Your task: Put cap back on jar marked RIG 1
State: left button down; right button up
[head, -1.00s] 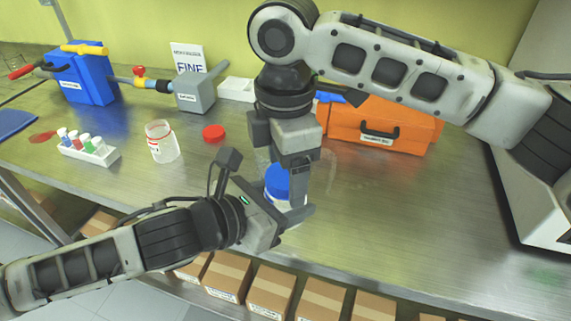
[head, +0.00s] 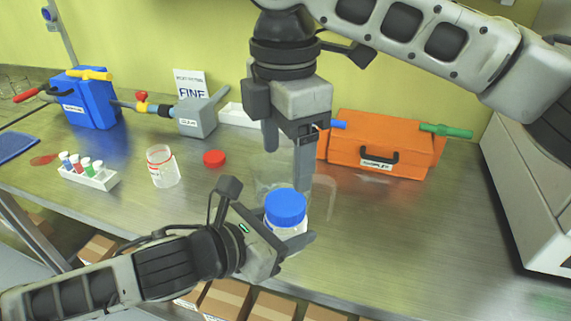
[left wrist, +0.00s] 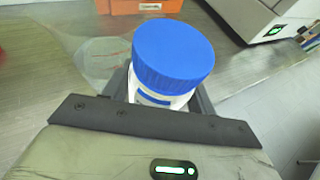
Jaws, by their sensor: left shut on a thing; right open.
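A jar with a blue cap (head: 286,207) stands between the fingers of my left gripper (head: 290,240), which is shut on it. In the left wrist view the blue cap (left wrist: 172,55) sits on top of the white jar body (left wrist: 160,97); the jar's marking cannot be read. My right gripper (head: 287,160) is open and empty above and behind the blue cap, apart from it. An open clear jar with a red band (head: 163,167) stands to the left, uncapped. A red cap (head: 214,158) lies on the bench to its right.
A white rack of small vials (head: 90,175) stands at the left. A blue box (head: 85,98), a grey block (head: 195,118) and an orange case (head: 380,145) stand at the back. A faint clear glass piece stands behind the held jar. The right front bench is clear.

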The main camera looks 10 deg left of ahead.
aim_at(286, 201)
dwell(0.3)
jog(key=shift+f, duration=3.95)
jog(key=c, duration=1)
jog(key=o, duration=1.2)
jog(key=shift+c, duration=0.2)
